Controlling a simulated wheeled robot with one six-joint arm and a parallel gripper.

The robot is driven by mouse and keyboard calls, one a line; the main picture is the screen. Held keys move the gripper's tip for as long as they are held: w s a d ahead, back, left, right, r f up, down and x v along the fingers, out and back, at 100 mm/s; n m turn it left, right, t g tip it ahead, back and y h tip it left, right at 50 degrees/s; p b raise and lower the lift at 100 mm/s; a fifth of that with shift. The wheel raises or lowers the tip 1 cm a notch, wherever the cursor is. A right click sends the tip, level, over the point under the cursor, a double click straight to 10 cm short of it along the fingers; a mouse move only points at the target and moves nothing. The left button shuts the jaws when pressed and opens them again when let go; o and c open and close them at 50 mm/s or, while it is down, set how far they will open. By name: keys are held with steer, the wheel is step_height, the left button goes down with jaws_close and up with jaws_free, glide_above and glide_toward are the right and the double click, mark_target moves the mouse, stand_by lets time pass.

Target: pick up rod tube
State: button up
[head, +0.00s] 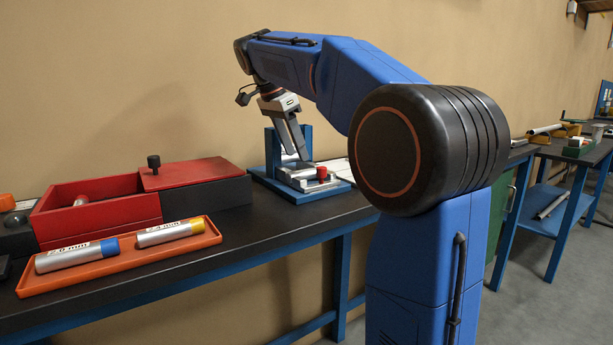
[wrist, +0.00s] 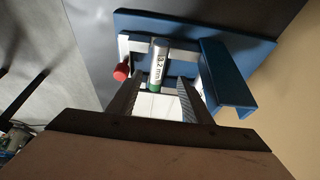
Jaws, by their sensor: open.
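A silver rod tube (wrist: 160,62) with a green end and a label that seems to read 3.2 mm lies in a blue fixture (wrist: 225,80) in the wrist view. My gripper (wrist: 160,86) is open, with one finger on each side of the tube's green end; I cannot tell if either touches it. In the head view my gripper (head: 301,156) points down at the same fixture (head: 272,160), and the tube there is mostly hidden. Two other rod tubes, one with a blue end (head: 77,256) and one with a yellow end (head: 168,233), lie in an orange tray (head: 130,264).
A red knob (wrist: 121,72) sits on the fixture beside the tube and also shows in the head view (head: 322,173). The wall is close behind.

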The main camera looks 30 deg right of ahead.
mark_target(307, 174)
steer(key=shift+s+x, duration=0.15)
steer(key=shift+x, duration=1.5)
steer(key=shift+s+x, duration=0.1)
steer(key=shift+x, duration=1.6)
steer(key=shift+r, duration=0.1)
jaws_close()
